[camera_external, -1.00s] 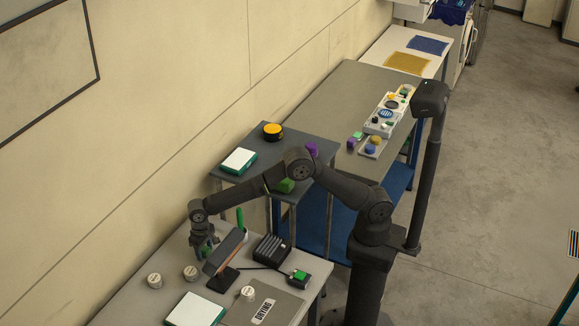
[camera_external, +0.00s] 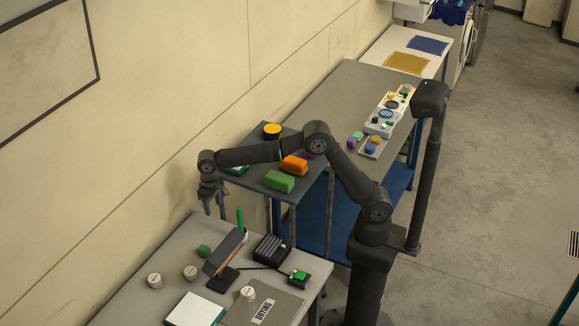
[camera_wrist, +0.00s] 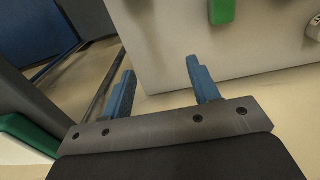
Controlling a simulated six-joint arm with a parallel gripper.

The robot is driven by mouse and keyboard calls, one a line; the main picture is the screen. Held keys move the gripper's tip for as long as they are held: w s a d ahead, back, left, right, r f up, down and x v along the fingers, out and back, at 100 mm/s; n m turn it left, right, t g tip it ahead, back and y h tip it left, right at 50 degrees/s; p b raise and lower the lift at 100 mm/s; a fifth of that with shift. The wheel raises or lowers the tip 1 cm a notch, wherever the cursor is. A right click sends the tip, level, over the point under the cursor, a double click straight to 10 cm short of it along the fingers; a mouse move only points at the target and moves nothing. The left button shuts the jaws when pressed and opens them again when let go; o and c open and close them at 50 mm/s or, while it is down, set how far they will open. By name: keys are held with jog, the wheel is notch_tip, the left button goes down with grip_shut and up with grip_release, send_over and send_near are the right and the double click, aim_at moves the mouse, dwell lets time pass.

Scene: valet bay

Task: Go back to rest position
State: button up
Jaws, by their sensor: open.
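My gripper (camera_external: 214,208) hangs fingers down above the back left part of the light work table (camera_external: 130,290). In the wrist view its two blue fingers (camera_wrist: 163,82) are spread apart, with nothing between them. A small green block (camera_external: 204,251) lies on the table below the gripper, behind the tilted dark panel on a stand (camera_external: 223,252). The green block also shows at the top of the wrist view (camera_wrist: 222,10), apart from the fingers.
Several white jars (camera_external: 155,281), a white-topped box (camera_external: 194,310) and a black slotted box (camera_external: 271,248) stand on the light table. A dark side table (camera_external: 256,180) under my arm holds a green block (camera_external: 279,181) and an orange block (camera_external: 293,165).

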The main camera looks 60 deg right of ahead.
notch_tip(320, 180, up, 15)
jog(key=w+d+r+m, duration=0.1)
jog(key=w+d+m, duration=0.2)
jog(key=d, duration=1.5)
jog(key=shift+w+d, duration=0.4)
jog(key=shift+w, duration=0.8)
jog(key=shift+o, duration=0.5)
jog(key=shift+r, duration=0.1)
